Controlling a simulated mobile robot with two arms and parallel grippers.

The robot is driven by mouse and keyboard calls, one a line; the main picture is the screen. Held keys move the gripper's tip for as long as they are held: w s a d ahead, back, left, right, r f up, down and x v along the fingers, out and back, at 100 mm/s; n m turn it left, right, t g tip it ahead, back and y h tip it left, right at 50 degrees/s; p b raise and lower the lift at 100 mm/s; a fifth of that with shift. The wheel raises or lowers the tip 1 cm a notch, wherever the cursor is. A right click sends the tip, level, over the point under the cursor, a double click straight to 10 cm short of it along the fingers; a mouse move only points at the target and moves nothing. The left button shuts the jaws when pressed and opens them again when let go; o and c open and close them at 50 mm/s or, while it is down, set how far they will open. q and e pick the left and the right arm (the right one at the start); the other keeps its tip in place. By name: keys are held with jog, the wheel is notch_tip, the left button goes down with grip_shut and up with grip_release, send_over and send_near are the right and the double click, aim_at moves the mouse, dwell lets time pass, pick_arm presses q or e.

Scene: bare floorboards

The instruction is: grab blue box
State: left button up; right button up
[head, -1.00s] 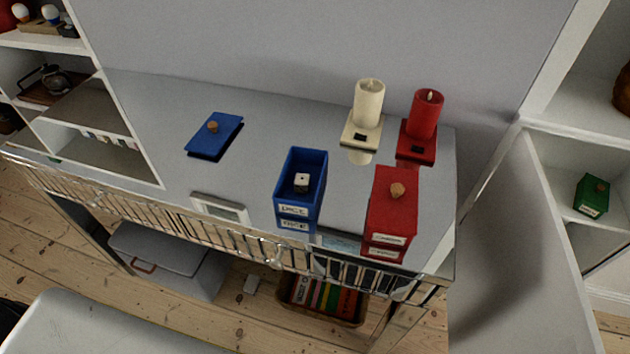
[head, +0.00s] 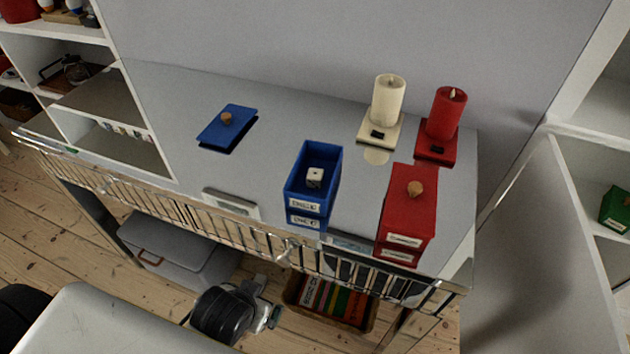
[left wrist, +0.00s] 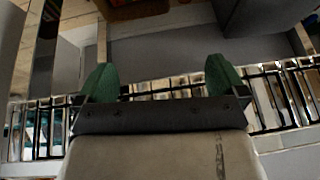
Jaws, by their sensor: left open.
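The blue box (head: 303,203) stands open-topped on the grey tabletop, right of the middle in the head view, with a white die (head: 314,177) inside. Its blue lid (head: 228,128) with a round wooden knob lies apart from it, further left and back. My left gripper (head: 264,302) is low in front of the table, below the level of the top and clear of the box. In the left wrist view my left gripper (left wrist: 162,78) shows two green fingertips spread wide with nothing between them. The blue box is not seen in that view. My right gripper is out of view.
A lidded red box (head: 407,219) stands close right of the blue box. A white candle (head: 388,102) and a red candle (head: 446,114) stand behind. A metal rail (head: 190,213) runs along the table's front edge. A grey bin (head: 175,252) and a basket (head: 330,303) sit below.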

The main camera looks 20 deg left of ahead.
pick_arm(q)
jog(key=w+r+n+t+y, duration=0.25)
jog(key=w+r+t, duration=0.4)
jog(key=r, duration=0.35)
jog(key=m+t+h, duration=0.1)
jog(key=t+h, duration=0.1)
jog(key=t, duration=0.4)
send_near(304, 200)
jog(key=w, duration=0.3)
jog(key=w+p, duration=0.1)
jog(key=w, duration=0.1)
jog(key=w+p, duration=0.1)
jog(key=shift+w+a+f, duration=0.15)
jog(key=shift+w+a, duration=0.1)
jog(key=shift+a, duration=0.1)
jog(key=shift+w, duration=0.6)
jog(key=w, duration=0.1)
jog(key=w+p, duration=0.1)
jog(key=w, duration=0.1)
jog(key=shift+w+r+p, duration=0.2)
jog(key=shift+r+p, duration=0.05)
jog(key=shift+p, duration=0.05)
jog(key=shift+w, duration=0.4)
jog(key=shift+f, duration=0.1)
jog(key=c, duration=0.7)
